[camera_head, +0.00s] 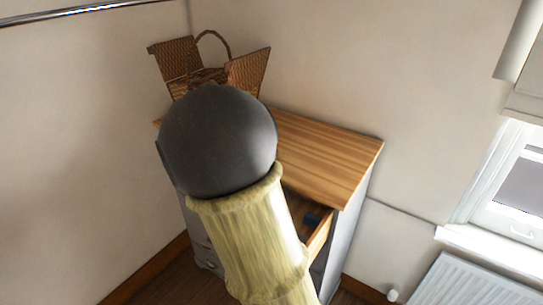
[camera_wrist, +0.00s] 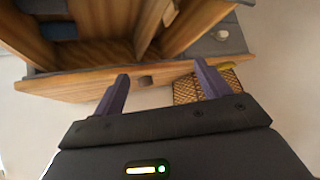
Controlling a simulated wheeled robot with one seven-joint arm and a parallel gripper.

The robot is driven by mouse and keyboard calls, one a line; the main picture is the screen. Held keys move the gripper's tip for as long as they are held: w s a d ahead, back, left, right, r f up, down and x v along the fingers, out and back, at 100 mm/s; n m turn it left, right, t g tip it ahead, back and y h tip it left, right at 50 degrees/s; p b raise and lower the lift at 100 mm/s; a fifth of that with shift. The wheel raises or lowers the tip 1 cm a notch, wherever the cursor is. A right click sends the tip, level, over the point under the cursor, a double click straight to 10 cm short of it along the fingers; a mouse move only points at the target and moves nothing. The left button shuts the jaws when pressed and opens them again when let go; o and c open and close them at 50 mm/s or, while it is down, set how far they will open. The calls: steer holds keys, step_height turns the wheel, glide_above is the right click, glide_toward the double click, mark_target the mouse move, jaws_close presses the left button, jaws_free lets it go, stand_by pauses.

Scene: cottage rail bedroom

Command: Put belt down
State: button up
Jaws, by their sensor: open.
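My gripper (camera_wrist: 161,70) shows in the wrist view with its two purple fingers spread apart and nothing visible between them. The fingertips are near the wooden edge of an open drawer (camera_wrist: 85,84). A dark blue item (camera_wrist: 59,31) lies inside the drawer, away from the fingers; I cannot tell whether it is the belt. The drawer also shows in the head view (camera_head: 319,238), with a dark blue item (camera_head: 312,217) in it. In the head view my arm hides the gripper and part of the drawer. I cannot clearly make out a belt.
The drawer belongs to a grey dresser with a wooden top (camera_head: 325,155) in the corner. An open wicker basket (camera_head: 247,70) stands at its back left; wickerwork (camera_wrist: 195,90) also shows in the wrist view. A radiator (camera_head: 475,283) and window are at right. The right part of the top is clear.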

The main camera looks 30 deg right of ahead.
steer(key=s+a+f+n+g+y+b, duration=0.1)
steer(key=s+a+f+n+g+y, duration=0.3)
steer(key=s+a, duration=0.35)
steer(key=s+a+f+n+g+y+b, duration=0.1)
steer(key=s+f+n+b, duration=0.2)
steer(key=s+f+b, duration=0.5)
steer(key=shift+s+n+g+b, duration=0.2)
steer(key=shift+n+g+b, duration=0.1)
steer(key=shift+b, duration=0.2)
